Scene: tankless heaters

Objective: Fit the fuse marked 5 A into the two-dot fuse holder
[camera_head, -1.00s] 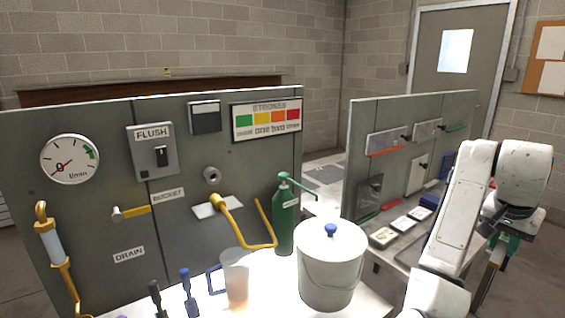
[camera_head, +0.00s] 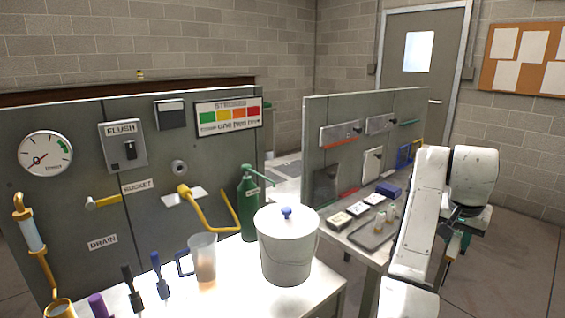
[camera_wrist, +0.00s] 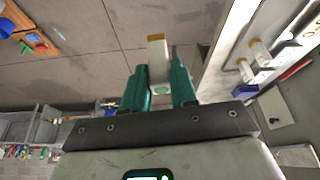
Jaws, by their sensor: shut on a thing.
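My gripper (camera_wrist: 158,88), with teal fingers, is shut on a pale fuse (camera_wrist: 157,60) with a yellow-brown end cap in the wrist view. No rating can be read on it. In the head view my gripper (camera_head: 453,243) is at the right, to the right of the far bench and apart from it; the fuse cannot be made out there. Two similar fuses (camera_wrist: 247,70) stand on the bench tray at the right of the wrist view. The far panel (camera_head: 345,110) carries several pale plates and frames; no two-dot mark can be made out.
The bench tray (camera_head: 368,238), a row of small dark boxes with white tops (camera_head: 340,219) and a blue box (camera_head: 389,190) lie before the far panel. A lidded bucket (camera_head: 287,255) and a jug (camera_head: 204,258) stand on the near table. Bare floor lies right of my arm.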

